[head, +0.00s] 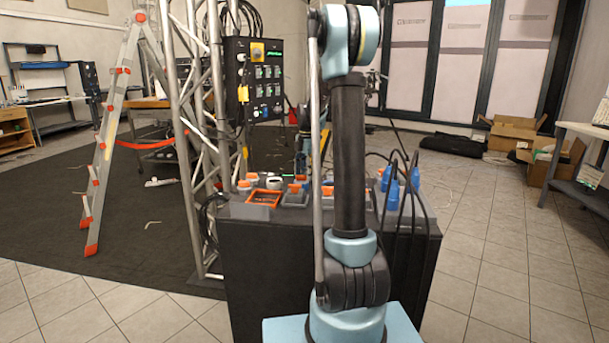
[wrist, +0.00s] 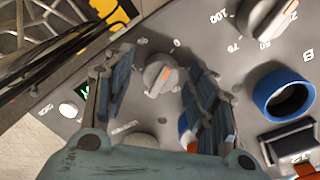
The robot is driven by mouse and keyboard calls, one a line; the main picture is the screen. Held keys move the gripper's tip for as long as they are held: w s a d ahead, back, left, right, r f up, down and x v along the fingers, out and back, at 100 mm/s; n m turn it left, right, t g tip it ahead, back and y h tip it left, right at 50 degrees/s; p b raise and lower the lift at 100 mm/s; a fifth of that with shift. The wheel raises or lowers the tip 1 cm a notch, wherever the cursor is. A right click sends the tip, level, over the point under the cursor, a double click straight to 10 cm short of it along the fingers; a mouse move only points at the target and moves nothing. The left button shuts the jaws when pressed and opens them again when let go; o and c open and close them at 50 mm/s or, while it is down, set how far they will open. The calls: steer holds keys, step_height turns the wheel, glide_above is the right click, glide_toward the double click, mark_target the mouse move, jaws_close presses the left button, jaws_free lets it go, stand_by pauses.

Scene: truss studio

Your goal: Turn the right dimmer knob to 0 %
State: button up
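A grey dimmer knob (wrist: 153,72) with an orange mark sits on a grey panel between the fingers of my gripper (wrist: 158,62) in the wrist view. The fingers are open on either side of it; I cannot tell whether either touches it. Its orange mark tilts toward the upper right, roughly toward a printed 0; the exact setting is unclear. A second grey dimmer knob (wrist: 264,14) with an orange mark and a percent scale is at the top right. Whether the knob between the fingers is the right one, I cannot tell. The arm hides the gripper in the head view.
A blue round socket (wrist: 283,110) and a black switch sit on the panel to the right. In the head view, a dark cabinet (head: 262,255) with blue plugs and cables stands before my arm. A truss (head: 190,150) and a ladder (head: 108,135) stand left.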

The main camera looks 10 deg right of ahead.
step_height(320, 180, up, 12)
steer(key=shift+s+d, duration=0.15)
steer(key=shift+s, duration=0.15)
stand_by(0.4)
steer(key=shift+f, duration=0.1)
